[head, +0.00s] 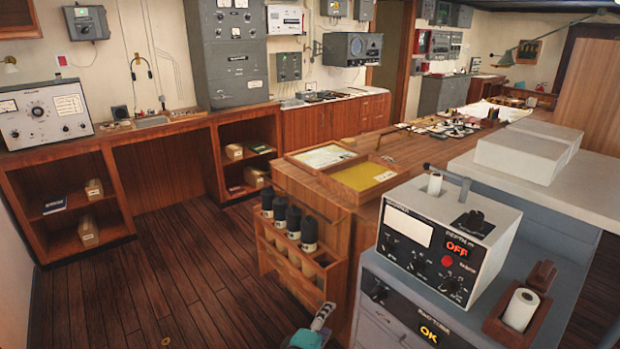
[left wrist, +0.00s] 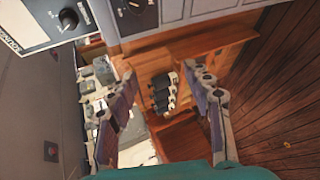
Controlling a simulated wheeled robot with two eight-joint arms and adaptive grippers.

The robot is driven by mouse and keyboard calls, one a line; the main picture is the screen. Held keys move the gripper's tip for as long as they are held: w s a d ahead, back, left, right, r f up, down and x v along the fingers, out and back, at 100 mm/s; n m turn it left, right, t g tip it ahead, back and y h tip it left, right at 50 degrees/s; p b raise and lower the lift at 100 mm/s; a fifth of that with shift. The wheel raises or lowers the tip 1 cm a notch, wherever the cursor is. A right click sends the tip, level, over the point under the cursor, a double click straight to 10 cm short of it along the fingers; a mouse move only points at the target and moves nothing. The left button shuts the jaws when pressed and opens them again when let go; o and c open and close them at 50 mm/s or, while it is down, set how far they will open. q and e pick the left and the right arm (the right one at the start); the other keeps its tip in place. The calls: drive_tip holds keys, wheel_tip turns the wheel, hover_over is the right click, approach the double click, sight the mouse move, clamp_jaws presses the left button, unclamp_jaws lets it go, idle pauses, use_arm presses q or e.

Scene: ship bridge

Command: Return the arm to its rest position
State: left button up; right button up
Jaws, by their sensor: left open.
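My left gripper (head: 321,317) shows only in part at the bottom edge of the head view, a teal body with a grey finger. It is low, in front of the wooden rack and left of the grey cabinet. In the left wrist view my left gripper (left wrist: 160,72) is open, its two jointed fingers spread wide with nothing held between them. Behind the gap is the wooden rack with dark-capped bottles (left wrist: 162,92), apart from the fingers. The rest of my left arm is out of the head view. My right gripper is in neither view.
The bottle rack (head: 290,245) hangs on the wooden counter's end. A grey cabinet (head: 395,320) bears an instrument box (head: 450,240) and a paper roll (head: 520,309) in a wooden holder. Open wooden floor (head: 170,270) lies to the left, with a small round brass-coloured spot on it.

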use_arm(q)
drive_tip(key=s+a+m+g+y, duration=0.2)
drive_tip(key=s+a+m, duration=0.4)
drive_tip(key=a, duration=0.5)
drive_tip(key=s+a+m+g+y, duration=0.3)
drive_tip(key=s+a+m, duration=0.3)
drive_tip(key=s+a, duration=0.4)
drive_tip(key=shift+a+f+m+y, duration=0.35)
drive_tip(key=shift+a+m+y, duration=0.05)
drive_tip(key=shift+a, duration=0.25)
drive_tip(key=shift+s, duration=0.1)
